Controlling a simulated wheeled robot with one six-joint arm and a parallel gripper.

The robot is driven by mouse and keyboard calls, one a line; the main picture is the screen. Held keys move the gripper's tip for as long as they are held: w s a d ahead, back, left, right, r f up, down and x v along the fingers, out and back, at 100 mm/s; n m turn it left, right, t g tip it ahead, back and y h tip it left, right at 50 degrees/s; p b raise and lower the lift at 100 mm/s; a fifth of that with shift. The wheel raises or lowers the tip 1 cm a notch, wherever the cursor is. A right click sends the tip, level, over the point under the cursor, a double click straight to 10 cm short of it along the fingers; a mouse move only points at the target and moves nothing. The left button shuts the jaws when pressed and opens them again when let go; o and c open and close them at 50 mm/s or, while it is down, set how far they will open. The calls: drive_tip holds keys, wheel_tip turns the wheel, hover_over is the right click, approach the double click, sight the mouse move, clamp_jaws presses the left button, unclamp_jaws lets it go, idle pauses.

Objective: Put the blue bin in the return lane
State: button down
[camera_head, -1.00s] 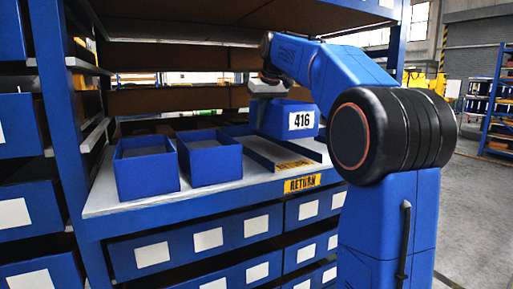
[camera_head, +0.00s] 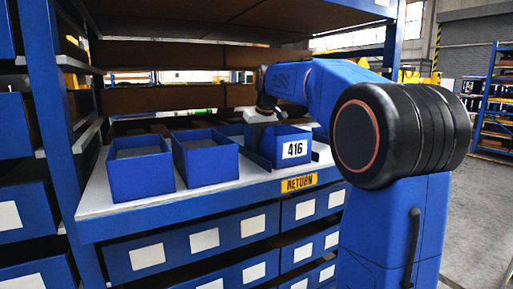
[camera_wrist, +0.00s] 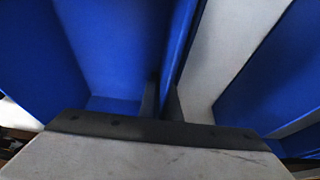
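The blue bin (camera_head: 290,147) with the white label 416 is upright at the right end of the shelf, in the lane above the yellow RETURN sign (camera_head: 299,183). A low blue lane rail (camera_head: 258,161) runs along its left side. I cannot tell whether its base rests fully on the lane floor. My gripper (camera_head: 262,118) is at the bin's left rear top edge. In the wrist view my gripper's fingers (camera_wrist: 163,106) stand on both sides of a thin blue wall (camera_wrist: 181,45) and appear shut on it. The bin's inside (camera_wrist: 115,45) shows left of that wall.
Two other open blue bins, one at left (camera_head: 139,170) and one in the middle (camera_head: 206,160), stand on the pale shelf (camera_head: 95,198) left of the lane. A blue post (camera_head: 55,110) and an upper shelf frame the space. Labelled drawers (camera_head: 205,240) lie below.

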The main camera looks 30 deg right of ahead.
drive_tip(key=shift+f, duration=0.1)
drive_tip(key=c, duration=2.3)
unclamp_jaws()
drive_tip(key=v, duration=1.2)
